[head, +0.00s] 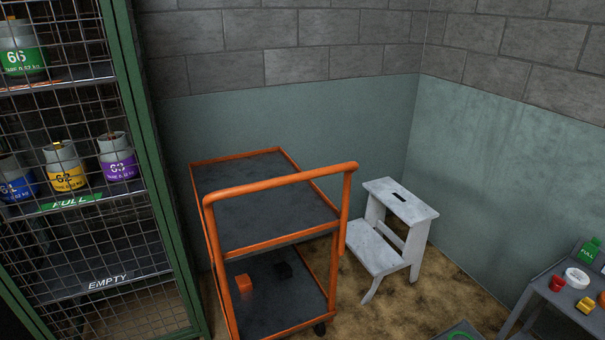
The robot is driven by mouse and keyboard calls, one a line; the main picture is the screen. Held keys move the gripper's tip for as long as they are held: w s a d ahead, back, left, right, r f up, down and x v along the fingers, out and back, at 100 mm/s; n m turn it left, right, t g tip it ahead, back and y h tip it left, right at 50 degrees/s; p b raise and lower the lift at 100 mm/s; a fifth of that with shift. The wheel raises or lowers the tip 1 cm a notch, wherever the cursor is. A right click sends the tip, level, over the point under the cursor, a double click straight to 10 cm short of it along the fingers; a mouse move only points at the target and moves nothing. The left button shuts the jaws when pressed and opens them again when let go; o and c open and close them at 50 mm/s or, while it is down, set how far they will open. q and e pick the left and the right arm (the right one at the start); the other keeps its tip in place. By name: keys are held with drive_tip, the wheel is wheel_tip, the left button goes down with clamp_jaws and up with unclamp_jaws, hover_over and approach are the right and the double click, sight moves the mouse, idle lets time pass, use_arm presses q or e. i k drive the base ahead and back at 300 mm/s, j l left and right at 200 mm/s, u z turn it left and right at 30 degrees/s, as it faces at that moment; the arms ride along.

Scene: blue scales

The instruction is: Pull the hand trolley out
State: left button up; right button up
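The hand trolley (262,198) stands in the middle of the head view, close to the back wall. It has an orange frame, two dark shelves and an orange push handle (285,180) at its near end. The upper shelf looks empty. A black wheel shows under its near right corner. Neither of my grippers is in view.
A green-framed mesh cage (150,180) with gas cylinders stands close on the left. A white step stool (390,240) stands right of the trolley. A grey table (565,300) with small items is at the lower right. Some floor shows between the stool and table.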

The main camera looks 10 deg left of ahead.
sight(255, 207)
drive_tip(key=i+l, duration=0.25)
drive_tip(key=i+l+u, duration=0.1)
drive_tip(key=i+l, duration=0.15)
drive_tip(key=l, duration=0.2)
drive_tip(key=i+l, duration=0.25)
drive_tip(key=l, duration=0.15)
drive_tip(key=j+u, duration=0.05)
